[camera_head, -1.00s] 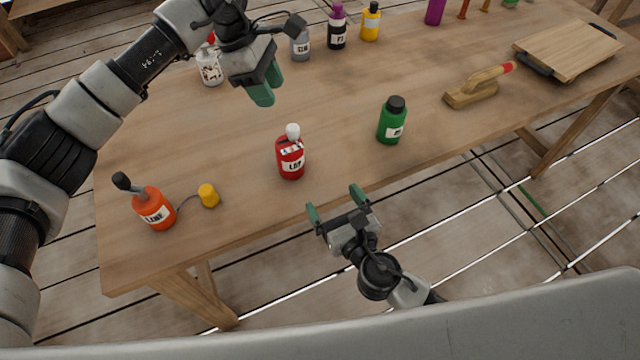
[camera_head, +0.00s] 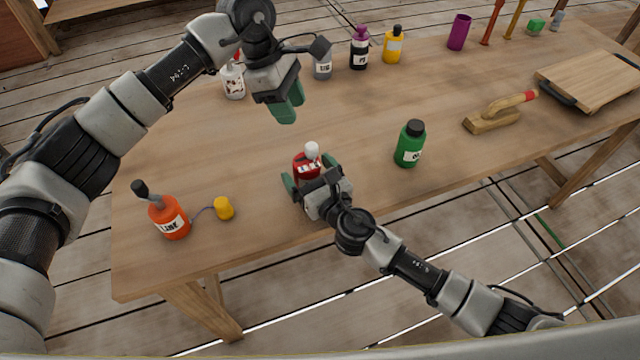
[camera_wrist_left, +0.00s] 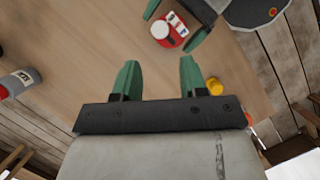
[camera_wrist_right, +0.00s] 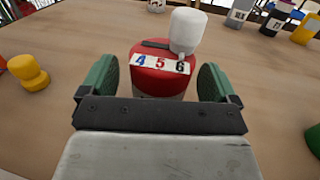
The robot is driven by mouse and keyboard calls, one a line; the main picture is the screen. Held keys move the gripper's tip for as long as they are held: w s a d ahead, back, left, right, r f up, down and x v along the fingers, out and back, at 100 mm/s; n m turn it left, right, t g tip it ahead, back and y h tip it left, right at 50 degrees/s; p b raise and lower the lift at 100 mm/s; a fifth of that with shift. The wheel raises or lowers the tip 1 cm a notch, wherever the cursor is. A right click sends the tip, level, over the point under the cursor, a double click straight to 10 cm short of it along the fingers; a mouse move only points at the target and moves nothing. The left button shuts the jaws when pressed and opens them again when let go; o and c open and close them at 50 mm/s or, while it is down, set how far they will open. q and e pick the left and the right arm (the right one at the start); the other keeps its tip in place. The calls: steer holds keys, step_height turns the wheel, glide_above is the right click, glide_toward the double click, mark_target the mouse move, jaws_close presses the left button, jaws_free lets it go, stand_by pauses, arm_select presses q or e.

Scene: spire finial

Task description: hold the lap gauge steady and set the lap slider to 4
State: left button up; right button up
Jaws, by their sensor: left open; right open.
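The lap gauge (camera_head: 303,163) is a red bottle-shaped body standing on the table, with a white knob (camera_head: 312,149) on top. In the right wrist view the gauge (camera_wrist_right: 160,82) shows a strip reading 4, 5, 6 and a dark slot; the white knob (camera_wrist_right: 187,32) sits at the right end, behind the 6. My right gripper (camera_head: 312,180) is open, its green fingers on either side of the gauge; contact cannot be told. My left gripper (camera_head: 287,108) is open and empty above the table, behind the gauge. The left wrist view shows the gauge (camera_wrist_left: 172,40) beyond its fingers.
An orange bottle (camera_head: 168,220) and a yellow knob (camera_head: 224,208) joined by a cord are at left. A green bottle (camera_head: 410,148) stands to the right. Several bottles line the back; a wooden trowel (camera_head: 495,117) and a board (camera_head: 590,80) lie at right. Table around the gauge is clear.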

steer(key=shift+w+a, duration=0.25)
steer(key=shift+w, duration=0.2)
